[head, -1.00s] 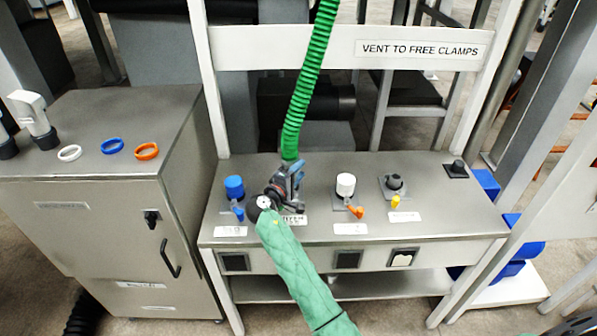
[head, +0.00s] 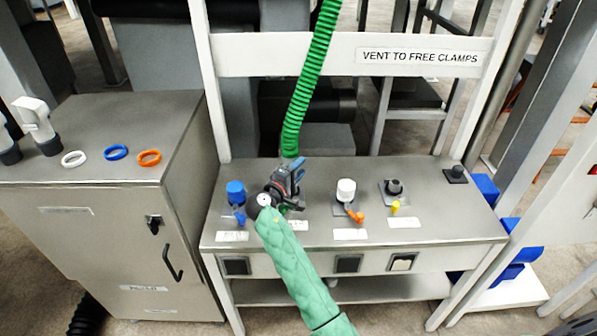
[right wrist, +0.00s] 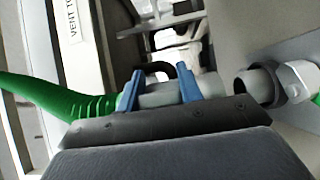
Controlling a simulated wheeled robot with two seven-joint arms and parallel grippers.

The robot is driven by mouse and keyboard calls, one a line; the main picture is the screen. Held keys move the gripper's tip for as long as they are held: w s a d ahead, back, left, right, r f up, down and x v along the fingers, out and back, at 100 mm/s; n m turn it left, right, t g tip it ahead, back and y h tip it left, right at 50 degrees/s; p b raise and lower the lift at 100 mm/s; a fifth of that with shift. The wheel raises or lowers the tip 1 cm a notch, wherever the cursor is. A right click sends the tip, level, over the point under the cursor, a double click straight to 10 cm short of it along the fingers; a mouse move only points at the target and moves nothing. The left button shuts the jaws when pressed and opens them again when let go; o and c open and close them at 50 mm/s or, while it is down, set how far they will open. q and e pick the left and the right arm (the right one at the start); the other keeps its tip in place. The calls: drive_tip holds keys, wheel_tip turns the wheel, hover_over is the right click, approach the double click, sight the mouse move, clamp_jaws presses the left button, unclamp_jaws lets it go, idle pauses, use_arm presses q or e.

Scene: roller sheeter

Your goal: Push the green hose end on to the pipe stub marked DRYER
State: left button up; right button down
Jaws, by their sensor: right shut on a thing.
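The green hose (head: 309,82) hangs from above, down to my right gripper (head: 288,178) over the bench top. In the right wrist view, the blue fingers of my right gripper (right wrist: 160,92) are shut on the grey hose end (right wrist: 163,97), with the green hose (right wrist: 62,100) running off to the left. In the head view my gripper hides this stub; a partly covered label (head: 297,225) sits in front. My left gripper is out of view.
On the bench (head: 445,215) stand a blue-capped stub (head: 235,191), a white-capped stub (head: 346,189) and a dark stub (head: 394,187), with small coloured handles. A cabinet (head: 95,215) at left carries white, blue and orange rings. A white crossbar (head: 290,55) spans behind.

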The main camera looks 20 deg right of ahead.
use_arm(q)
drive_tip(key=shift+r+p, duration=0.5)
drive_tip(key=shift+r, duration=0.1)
use_arm(e)
wheel_tip(320, 180, up, 2)
drive_tip(key=shift+r, duration=0.2)
drive_tip(key=shift+f, duration=0.1)
